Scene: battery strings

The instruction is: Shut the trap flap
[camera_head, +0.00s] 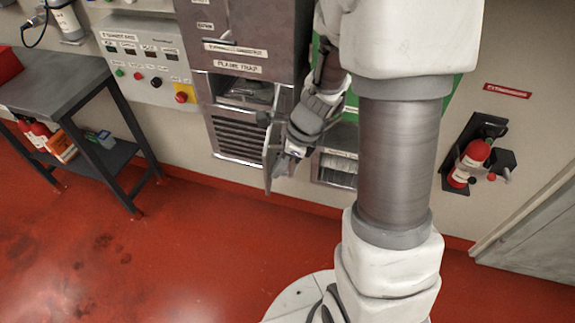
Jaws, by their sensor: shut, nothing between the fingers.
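The trap flap (271,153) is a narrow metal door seen nearly edge-on, standing open at the right side of the trap opening (246,92). A label strip marks the trap, and a dark tray-like object shows inside the opening. My gripper (291,153) is shut and empty, pointing down just right of the flap. I cannot tell whether it touches the flap. My arm hides part of the cabinet behind it.
A control panel (147,65) with buttons and a red emergency knob is left of the cabinet (245,28). A dark metal table (55,78) stands at left. A fire extinguisher (469,163) hangs on the right wall. The red floor (190,245) in front is clear.

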